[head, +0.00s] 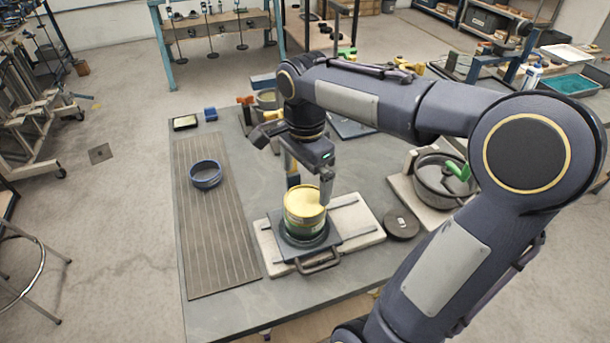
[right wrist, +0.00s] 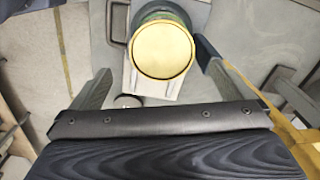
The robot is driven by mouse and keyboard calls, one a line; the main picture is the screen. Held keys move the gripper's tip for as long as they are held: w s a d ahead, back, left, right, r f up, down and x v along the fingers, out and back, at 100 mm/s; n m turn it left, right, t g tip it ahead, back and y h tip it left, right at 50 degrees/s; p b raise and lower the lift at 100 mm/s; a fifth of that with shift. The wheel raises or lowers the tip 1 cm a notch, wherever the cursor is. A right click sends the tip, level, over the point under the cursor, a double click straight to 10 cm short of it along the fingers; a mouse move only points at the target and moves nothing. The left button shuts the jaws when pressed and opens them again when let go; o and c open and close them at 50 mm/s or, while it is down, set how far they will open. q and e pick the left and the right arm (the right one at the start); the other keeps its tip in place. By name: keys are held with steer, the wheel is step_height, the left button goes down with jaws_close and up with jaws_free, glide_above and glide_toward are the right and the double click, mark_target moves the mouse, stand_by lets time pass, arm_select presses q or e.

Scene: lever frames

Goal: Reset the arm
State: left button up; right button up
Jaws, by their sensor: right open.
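My right arm reaches over the grey table from the right in the head view. Its gripper (head: 308,188) points down at a can (head: 304,208) with a yellow top and a dark green lower part. The can stands upright on a dark square plate with a handle (head: 319,262). In the right wrist view the two fingers stand wide apart, with the can's round yellow top (right wrist: 162,50) beyond and between them. I cannot tell whether either finger touches the can. My left gripper does not show.
The dark plate rests on a pale slab (head: 362,222). A blue ring-shaped dish (head: 205,174) sits on a ribbed mat (head: 214,230) at left. A grey pot (head: 440,178) and a dark round disc (head: 401,224) are at right. The table's front left area is clear.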

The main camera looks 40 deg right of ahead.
stand_by(0.3)
steer(key=s+a+f+n+t+y, duration=0.1)
steer(key=s+a+f+n+t, duration=0.1)
steer(key=s+a+n, duration=0.3)
steer(key=s+a+f+n+t+y, duration=0.2)
steer(key=s+a+n+t, duration=0.1)
steer(key=s+n, duration=0.4)
steer(key=a+n, duration=0.1)
steer(key=n, duration=0.2)
steer(key=shift+s+a+y, duration=0.3)
steer(key=shift+a, duration=0.05)
steer(key=shift+s+a+f+n+t, duration=0.2)
steer(key=shift+a+f+n+t, duration=0.1)
steer(key=shift+n, duration=0.5)
steer(key=shift+c, duration=0.3)
